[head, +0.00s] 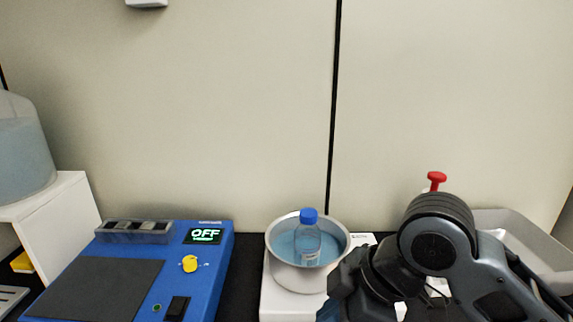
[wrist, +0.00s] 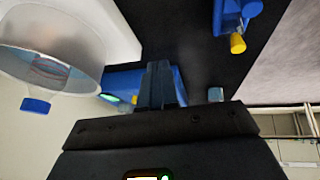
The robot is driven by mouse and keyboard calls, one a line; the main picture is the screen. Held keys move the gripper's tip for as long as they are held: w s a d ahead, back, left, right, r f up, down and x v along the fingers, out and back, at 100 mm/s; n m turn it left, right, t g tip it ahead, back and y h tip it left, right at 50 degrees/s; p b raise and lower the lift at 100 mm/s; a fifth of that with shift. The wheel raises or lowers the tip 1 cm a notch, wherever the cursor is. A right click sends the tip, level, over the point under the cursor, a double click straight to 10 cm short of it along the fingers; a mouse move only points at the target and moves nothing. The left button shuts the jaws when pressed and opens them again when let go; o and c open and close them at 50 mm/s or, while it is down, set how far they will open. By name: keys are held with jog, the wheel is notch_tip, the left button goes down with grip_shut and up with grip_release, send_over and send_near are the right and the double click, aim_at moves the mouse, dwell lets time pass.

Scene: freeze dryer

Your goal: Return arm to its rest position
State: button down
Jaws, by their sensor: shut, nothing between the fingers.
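My arm (head: 440,250) is folded in the lower right of the head view, close to the right side of the silver bowl (head: 285,278). My gripper (wrist: 160,80) shows in the wrist view with its two dark fingers together and nothing between them. The fingertips cannot be made out in the head view. The gripper is apart from the bowl, which also appears at the upper left of the wrist view (wrist: 105,35).
A blue-capped bottle (head: 307,245) stands in bluish liquid in the bowl. A blue device (head: 215,270) reading OFF is on the left. A grey tray (head: 515,225) and a red-topped item (head: 436,180) are behind my arm. The wall is close behind.

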jog(key=s+a+r+m+t+y, duration=0.1)
jog(key=a+r+m+t+y, duration=0.55)
jog(key=a+m+t, duration=0.35)
jog(key=s+d+f+m+t+h, duration=0.3)
jog(key=s+d+f+m+h, duration=0.75)
jog(key=s, duration=0.45)
jog(key=s+d+n+h, duration=0.1)
jog(key=s+d+n, duration=0.2)
jog(key=s+d, duration=1.1)
jog(key=v, duration=0.4)
jog(key=shift+s+d, duration=0.15)
jog(key=shift+d, duration=0.05)
jog(key=shift+n, duration=0.25)
